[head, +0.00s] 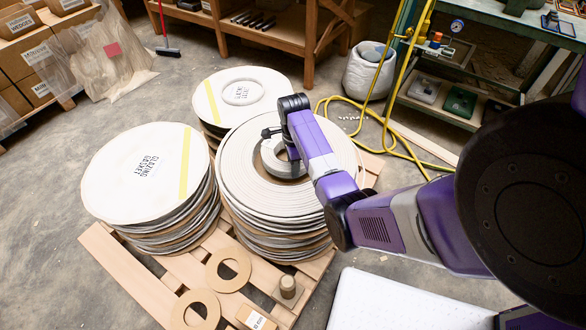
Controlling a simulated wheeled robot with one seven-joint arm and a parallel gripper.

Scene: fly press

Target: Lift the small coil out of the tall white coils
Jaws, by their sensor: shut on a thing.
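The tall white coils (235,175) stand in a stack on the pallet, centre of the head view. The small coil (281,167), a pale grey ring, shows at the middle of the top coil. My arm covers its right side. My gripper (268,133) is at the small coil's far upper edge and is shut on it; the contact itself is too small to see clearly. I cannot tell whether the small coil is raised above the top coil.
Stacks of discs with yellow strips stand at left (120,175) and behind (215,95). A yellow hose (385,125) lies at right, beside a white sack (367,72).

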